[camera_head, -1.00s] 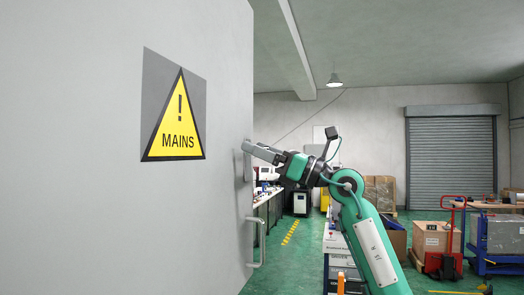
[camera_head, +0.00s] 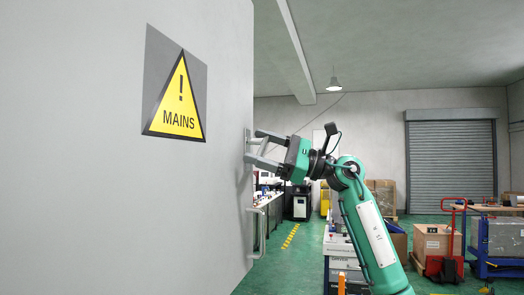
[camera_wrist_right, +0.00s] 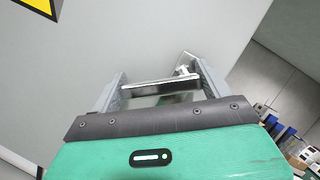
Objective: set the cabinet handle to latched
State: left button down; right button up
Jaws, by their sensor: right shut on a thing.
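The cabinet (camera_head: 90,200) is a large pale grey face filling the left of the head view. Its handle (camera_wrist_right: 160,86) shows in the right wrist view as a shiny metal bar crossing the space between my fingers. In the head view only a small grey mounting part of it (camera_head: 248,137) shows at the cabinet's right edge. My right gripper (camera_head: 253,147) is at the handle, shut on it, with one finger above the other. The bar's exact angle on the door is hard to tell in the head view. My left gripper is not in view.
A fixed pull bar (camera_head: 261,232) sits on the cabinet below the handle. A yellow MAINS sign (camera_head: 178,100) is on the cabinet face. A workbench (camera_head: 268,212) stands behind; carts and boxes (camera_head: 432,243) are at the right. Green floor shows between them.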

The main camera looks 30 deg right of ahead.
jog(key=shift+w+d+f+n+g, duration=0.1)
jog(key=shift+n+g, duration=0.15)
jog(key=shift+n, duration=0.35)
jog(key=shift+w+d+f+n+g, duration=0.1)
jog(key=shift+n+g, duration=0.15)
jog(key=shift+n, duration=0.35)
jog(key=n, duration=0.1)
jog(key=n+g, duration=0.1)
jog(key=n, duration=0.1)
jog(key=shift+w+d+f, duration=0.1)
jog(key=shift+d+f, duration=0.05)
jog(key=shift+f, duration=0.05)
jog(key=n, duration=0.2)
jog(key=n+g+h+p, duration=0.1)
jog(key=n, duration=0.1)
jog(key=w+d+n+g+p, duration=0.1)
jog(key=n, duration=0.1)
jog(key=shift+f+n, duration=0.3)
jog(key=shift+f, duration=0.05)
jog(key=shift+d, duration=0.1)
jog(key=o, duration=1.4)
jog(key=shift+c, duration=0.2)
jog(key=shift+f, duration=0.1)
